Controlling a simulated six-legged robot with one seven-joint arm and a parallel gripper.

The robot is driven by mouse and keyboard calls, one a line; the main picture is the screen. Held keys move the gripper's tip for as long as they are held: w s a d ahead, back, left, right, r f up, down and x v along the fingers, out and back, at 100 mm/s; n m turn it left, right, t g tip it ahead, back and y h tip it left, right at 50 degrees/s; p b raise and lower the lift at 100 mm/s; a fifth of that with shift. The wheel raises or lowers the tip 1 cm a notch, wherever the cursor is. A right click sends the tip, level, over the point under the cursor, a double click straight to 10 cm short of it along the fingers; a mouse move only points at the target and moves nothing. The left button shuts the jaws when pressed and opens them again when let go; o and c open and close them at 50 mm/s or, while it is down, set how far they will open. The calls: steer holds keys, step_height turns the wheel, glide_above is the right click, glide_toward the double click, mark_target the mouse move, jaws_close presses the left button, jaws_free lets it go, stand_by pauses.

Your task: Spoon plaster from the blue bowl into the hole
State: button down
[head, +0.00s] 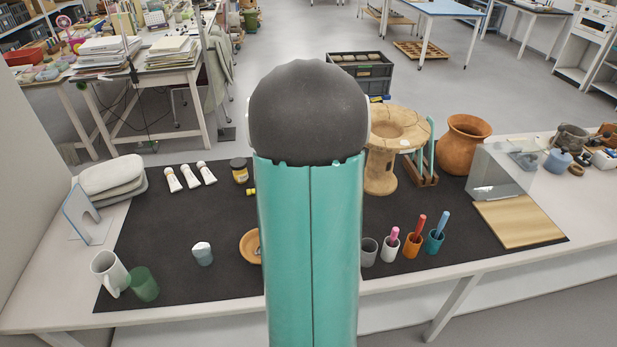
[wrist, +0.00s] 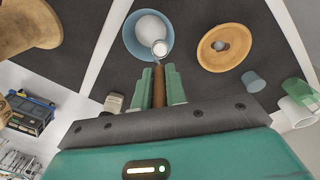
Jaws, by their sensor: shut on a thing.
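My gripper (wrist: 160,76) is shut on the brown handle of a spoon (wrist: 158,88), which stands out between the two green fingers. The spoon's pale head (wrist: 160,48) is over the near part of the blue bowl (wrist: 129,42), in front of a rounded white mass of plaster (wrist: 150,27). I cannot tell whether the head touches the plaster or carries any. In the head view my arm hides the gripper, spoon and bowl. A tan pedestal vessel (head: 381,172) stands right of my arm; a tan pot (wrist: 22,28) shows at the wrist view's upper left. I cannot make out the hole.
An orange dish (wrist: 208,55) with a small grey thing in it lies right of the bowl; it is partly hidden in the head view (head: 247,246). A small cup (head: 203,257) stands left of it. Tool cups (head: 411,246) and a brown jar (head: 463,146) stand right.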

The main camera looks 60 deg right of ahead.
steer(key=shift+w+a, duration=1.8)
steer(key=shift+a, duration=2.05)
steer(key=shift+w+a, duration=1.75)
steer(key=shift+a, duration=2.05)
steer(key=s+d+f+t+y, duration=0.4)
steer(key=d+f+y, duration=0.6)
steer(key=y, duration=0.3)
steer(key=shift+d+f+m+t, duration=0.35)
steer(key=shift+m+t, duration=0.05)
steer(key=shift+t, duration=0.2)
steer(key=shift+r, duration=0.1)
